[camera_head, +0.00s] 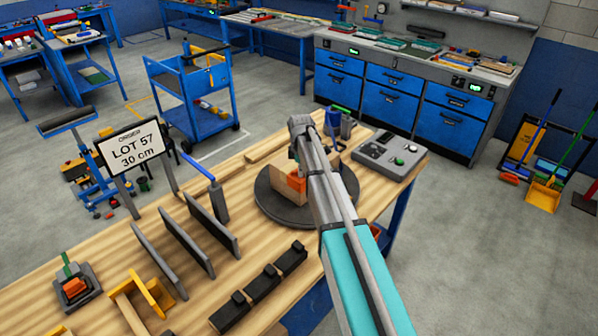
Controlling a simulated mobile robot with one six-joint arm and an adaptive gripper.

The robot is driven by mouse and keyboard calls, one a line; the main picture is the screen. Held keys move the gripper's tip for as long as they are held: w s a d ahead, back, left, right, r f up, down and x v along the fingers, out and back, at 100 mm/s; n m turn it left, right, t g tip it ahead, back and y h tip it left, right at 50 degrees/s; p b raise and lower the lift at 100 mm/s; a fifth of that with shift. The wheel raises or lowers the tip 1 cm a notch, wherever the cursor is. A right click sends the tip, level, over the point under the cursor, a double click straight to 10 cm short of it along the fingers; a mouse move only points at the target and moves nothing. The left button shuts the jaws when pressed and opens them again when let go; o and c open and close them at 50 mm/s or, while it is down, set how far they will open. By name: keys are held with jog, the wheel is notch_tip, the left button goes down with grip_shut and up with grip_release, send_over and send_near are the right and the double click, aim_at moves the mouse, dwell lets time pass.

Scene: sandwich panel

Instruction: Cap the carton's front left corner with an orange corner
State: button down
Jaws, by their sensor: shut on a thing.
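The carton (288,191), a light-brown box with a pale front, stands on a dark round turntable (268,212) on the wooden bench. My gripper (296,164) points down at the carton's upper part, mostly hidden behind my own arm. It is shut on a small orange piece (297,182), apparently an orange corner, at the carton. My arm covers the carton's right side, and I cannot tell how the piece sits on the carton's edge. Another orange piece (74,288) lies in a grey holder with a green handle at the bench's left.
A sign reading LOT 57, 30 cm (134,149) stands at the bench's back edge. A grey button box (389,155) is to the right.

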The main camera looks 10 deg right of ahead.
jog(key=shift+f, duration=0.1)
jog(key=c, duration=0.6)
grip_release()
dwell(0.3)
